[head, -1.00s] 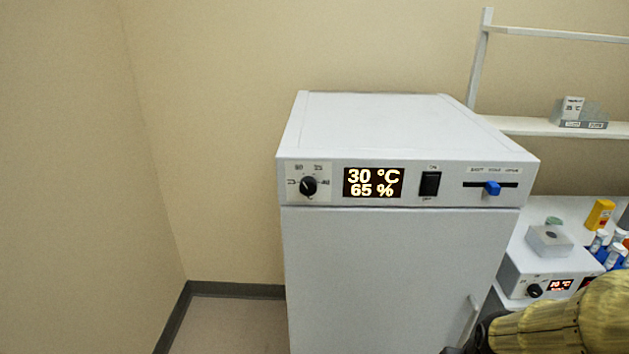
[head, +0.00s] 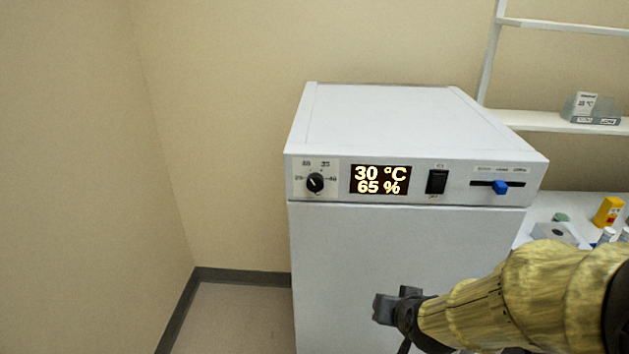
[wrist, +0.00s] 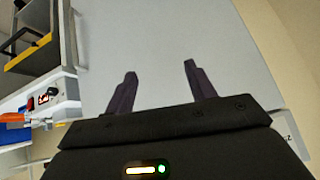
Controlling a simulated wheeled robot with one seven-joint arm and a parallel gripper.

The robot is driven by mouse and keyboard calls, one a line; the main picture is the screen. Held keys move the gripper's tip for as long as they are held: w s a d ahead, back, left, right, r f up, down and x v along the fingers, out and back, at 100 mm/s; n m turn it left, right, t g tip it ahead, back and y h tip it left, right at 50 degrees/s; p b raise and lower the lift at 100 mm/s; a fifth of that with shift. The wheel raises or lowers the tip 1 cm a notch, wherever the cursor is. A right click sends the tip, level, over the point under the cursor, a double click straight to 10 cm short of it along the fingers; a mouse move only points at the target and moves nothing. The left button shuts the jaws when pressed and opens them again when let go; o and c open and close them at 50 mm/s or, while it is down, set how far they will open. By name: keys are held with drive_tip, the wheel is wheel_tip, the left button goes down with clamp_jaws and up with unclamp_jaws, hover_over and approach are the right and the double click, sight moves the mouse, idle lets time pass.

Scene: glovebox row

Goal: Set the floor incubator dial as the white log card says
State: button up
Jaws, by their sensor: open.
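The white floor incubator (head: 400,125) stands against the wall in the head view. Its black dial (head: 315,182) is at the left of the front panel, with small number marks around it. The lit display (head: 381,180) reads 30 °C and 65 %. The white log card (head: 586,102) leans on a grey block on the shelf at right; its writing is too small to read surely. My gripper (head: 398,299) is in front of the incubator door, below the panel and apart from the dial. In the wrist view, its two fingers (wrist: 160,85) are spread with nothing between them.
The panel also has a black rocker switch (head: 436,182) and a blue slider (head: 500,187). Bare floor (head: 240,318) lies left of the incubator, beside the wall.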

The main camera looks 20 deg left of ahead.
drive_tip(key=s+a+r+t+p, duration=0.2)
drive_tip(key=a+r+t, duration=0.2)
drive_tip(key=a+r, duration=0.4)
drive_tip(key=s+a+r+m+t+y+p, duration=0.1)
drive_tip(key=s+a+r+t+p, duration=0.1)
drive_tip(key=a+r+t, duration=0.3)
drive_tip(key=s+a+r, duration=0.1)
drive_tip(key=a+r, duration=0.2)
drive_tip(key=shift+r+t+y+p, duration=0.3)
drive_tip(key=shift+r+p, duration=0.05)
drive_tip(key=shift+r, duration=0.05)
drive_tip(key=p, duration=0.9)
approach(315, 185)
drive_tip(key=x, duration=0.7)
drive_tip(key=shift+w+r, duration=0.2)
drive_tip(key=shift+w, duration=0.1)
drive_tip(key=shift+w+a+f, duration=0.15)
drive_tip(key=shift+w, duration=0.4)
